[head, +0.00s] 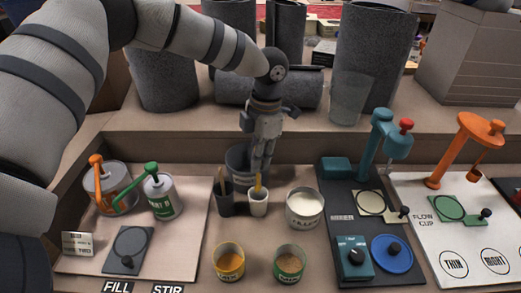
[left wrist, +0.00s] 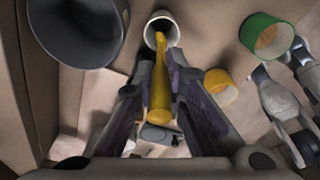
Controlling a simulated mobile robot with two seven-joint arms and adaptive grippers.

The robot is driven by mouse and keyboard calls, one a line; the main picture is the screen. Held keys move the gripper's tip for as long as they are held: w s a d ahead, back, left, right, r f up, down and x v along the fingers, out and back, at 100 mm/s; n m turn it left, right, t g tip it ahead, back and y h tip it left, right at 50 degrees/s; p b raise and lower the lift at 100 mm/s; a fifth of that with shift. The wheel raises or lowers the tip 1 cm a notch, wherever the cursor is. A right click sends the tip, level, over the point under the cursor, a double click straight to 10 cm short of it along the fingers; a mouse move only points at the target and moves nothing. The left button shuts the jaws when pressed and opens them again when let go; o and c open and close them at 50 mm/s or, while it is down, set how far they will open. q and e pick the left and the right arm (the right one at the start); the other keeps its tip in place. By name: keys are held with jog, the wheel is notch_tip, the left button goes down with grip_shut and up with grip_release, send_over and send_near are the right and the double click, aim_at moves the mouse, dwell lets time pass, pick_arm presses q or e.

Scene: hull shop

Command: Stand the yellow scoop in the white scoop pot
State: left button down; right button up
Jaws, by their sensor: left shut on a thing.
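The yellow scoop (left wrist: 158,92) is between the closed fingers of my left gripper (head: 262,165), and the grip also shows in the left wrist view (left wrist: 160,100). The scoop (head: 258,186) points down at the white scoop pot (head: 259,208). In the left wrist view its far end overlaps the mouth of the pot (left wrist: 168,20) and appears inside the rim. How deep it reaches is hidden. My right gripper (left wrist: 278,64) shows at the right of the left wrist view, fingers apart and empty.
A dark pot (head: 224,204) holding a stick stands just left of the white pot. A grey bucket (head: 237,165) is behind. A white-filled tin (head: 304,210) stands to the right. Yellow (head: 229,265) and green (head: 289,266) tins stand in front.

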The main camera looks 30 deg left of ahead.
aim_at(259, 183)
pick_arm(q)
jog(key=shift+f+b, duration=0.6)
jog(key=shift+f, duration=2.95)
pick_arm(e)
jog(key=shift+s+f+g, duration=0.3)
jog(key=shift+s+f, duration=0.6)
pick_arm(q)
jog(key=c, duration=0.7)
grip_release()
jog(key=shift+c, duration=0.2)
jog(key=shift+r+p, duration=0.65)
jog(key=shift+r, duration=1.9)
jog(key=shift+r+p, duration=0.5)
jog(key=shift+r, duration=2.05)
pick_arm(e)
jog(key=shift+t, duration=0.6)
jog(key=shift+w+r, duration=1.45)
jog(key=shift+w, duration=0.1)
